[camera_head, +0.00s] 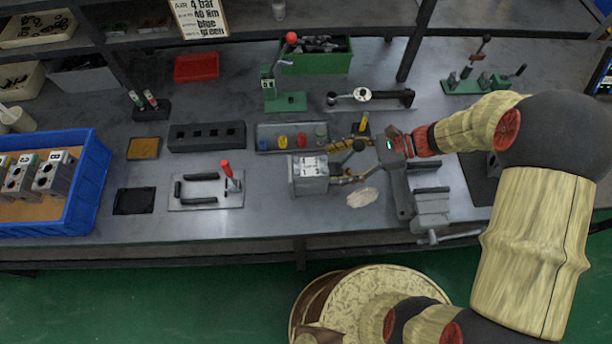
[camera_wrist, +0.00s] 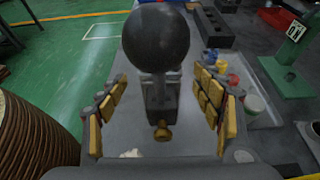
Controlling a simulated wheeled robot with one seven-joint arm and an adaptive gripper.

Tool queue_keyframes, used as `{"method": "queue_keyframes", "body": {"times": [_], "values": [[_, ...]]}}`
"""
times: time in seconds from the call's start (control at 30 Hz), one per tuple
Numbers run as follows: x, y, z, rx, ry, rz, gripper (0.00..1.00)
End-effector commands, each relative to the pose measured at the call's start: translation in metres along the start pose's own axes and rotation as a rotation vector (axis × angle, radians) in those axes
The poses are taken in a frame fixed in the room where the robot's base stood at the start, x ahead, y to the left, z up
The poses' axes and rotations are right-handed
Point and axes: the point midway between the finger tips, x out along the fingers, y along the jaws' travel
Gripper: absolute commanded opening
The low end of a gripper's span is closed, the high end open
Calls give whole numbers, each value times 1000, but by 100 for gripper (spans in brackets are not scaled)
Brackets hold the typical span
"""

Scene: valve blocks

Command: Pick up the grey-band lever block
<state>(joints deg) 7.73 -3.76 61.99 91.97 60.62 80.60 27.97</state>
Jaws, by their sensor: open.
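A grey block (camera_head: 309,178) with a white label stands on the bench just left of my gripper (camera_head: 345,163) in the head view. In the wrist view, a dark block body (camera_wrist: 160,98) with a brass fitting (camera_wrist: 162,132) lies between the yellow-padded fingers of my gripper (camera_wrist: 160,105). A large black ball knob (camera_wrist: 157,37) rises above it, near the camera; a black knob also shows in the head view (camera_head: 358,146). The fingers are open, with gaps on both sides of the block. I cannot make out a grey band.
A blue tray (camera_head: 88,185) with several valve blocks is at the left. A tray of coloured pieces (camera_head: 262,145) and a green stand with a red knob (camera_head: 286,101) are behind. A vise (camera_head: 430,208) stands close to the right. A red-handled clamp plate (camera_head: 200,204) lies to the left.

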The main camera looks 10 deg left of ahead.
Motion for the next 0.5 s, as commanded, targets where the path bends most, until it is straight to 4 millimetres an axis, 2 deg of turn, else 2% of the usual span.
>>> {"method": "queue_keyframes", "body": {"times": [0.3, 0.5], "values": [[43, 0, -1, -1, 1, 3, 67], [54, -1, 0, -1, 0, 1, 67]]}}
